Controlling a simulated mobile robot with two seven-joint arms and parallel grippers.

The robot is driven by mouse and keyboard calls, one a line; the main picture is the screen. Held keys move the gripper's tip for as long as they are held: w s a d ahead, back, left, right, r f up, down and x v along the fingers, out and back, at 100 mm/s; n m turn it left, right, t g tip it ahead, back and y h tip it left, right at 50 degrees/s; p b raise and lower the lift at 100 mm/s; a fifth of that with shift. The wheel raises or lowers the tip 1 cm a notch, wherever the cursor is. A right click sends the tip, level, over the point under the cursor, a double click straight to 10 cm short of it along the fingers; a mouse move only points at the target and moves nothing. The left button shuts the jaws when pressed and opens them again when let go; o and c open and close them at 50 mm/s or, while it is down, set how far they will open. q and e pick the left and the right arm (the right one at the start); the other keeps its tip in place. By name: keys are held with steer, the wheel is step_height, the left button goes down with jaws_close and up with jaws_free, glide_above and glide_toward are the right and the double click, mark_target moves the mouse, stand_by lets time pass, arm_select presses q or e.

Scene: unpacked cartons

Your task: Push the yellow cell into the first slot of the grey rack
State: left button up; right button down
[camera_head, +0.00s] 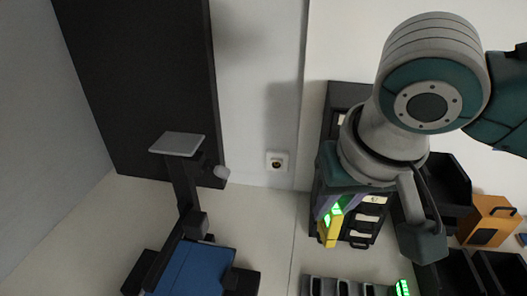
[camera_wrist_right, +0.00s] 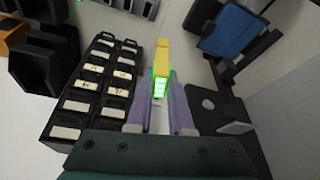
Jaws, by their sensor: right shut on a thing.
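The yellow cell (camera_head: 330,233), with a lit green end, is held between the purple fingers of my right gripper (camera_head: 335,211). In the right wrist view the fingers (camera_wrist_right: 160,82) are shut on the green end, and the yellow end (camera_wrist_right: 162,58) points away from the gripper. The grey rack (camera_head: 327,280) lies at the bottom edge of the head view, partly cut off, with a row of slots and a green-lit cell at its right end. It also shows at the top of the right wrist view (camera_wrist_right: 149,8). The held cell is apart from the rack. My left gripper is not in view.
A black tray with pale labelled compartments (camera_wrist_right: 66,119) stands beside the right gripper. Dark bins (camera_head: 450,181) and an orange box (camera_head: 488,221) are at the right. A wall socket (camera_head: 277,161) is behind. Pale surface lies left of the rack.

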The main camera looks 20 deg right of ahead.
steer(key=w+d+f+m+b, duration=0.1)
steer(key=f+b, duration=0.5)
steer(key=f, duration=0.3)
steer(key=w+d+f+m+h+b, duration=0.1)
steer(key=w+d+f+b, duration=0.1)
steer(key=f+b, duration=0.5)
steer(key=w+d+f+m+b, duration=0.1)
steer(key=d+f+b, duration=0.1)
steer(key=f+b, duration=0.5)
steer(key=shift+w+d+f+h, duration=0.15)
steer(key=shift+f, duration=1.3)
steer(key=shift+w+d+f+h, duration=0.1)
steer(key=shift+f+h, duration=0.05)
steer(key=shift+f, duration=1.25)
steer(key=shift+r, duration=0.15)
steer(key=shift+p, duration=0.3)
steer(key=shift+p, duration=0.3)
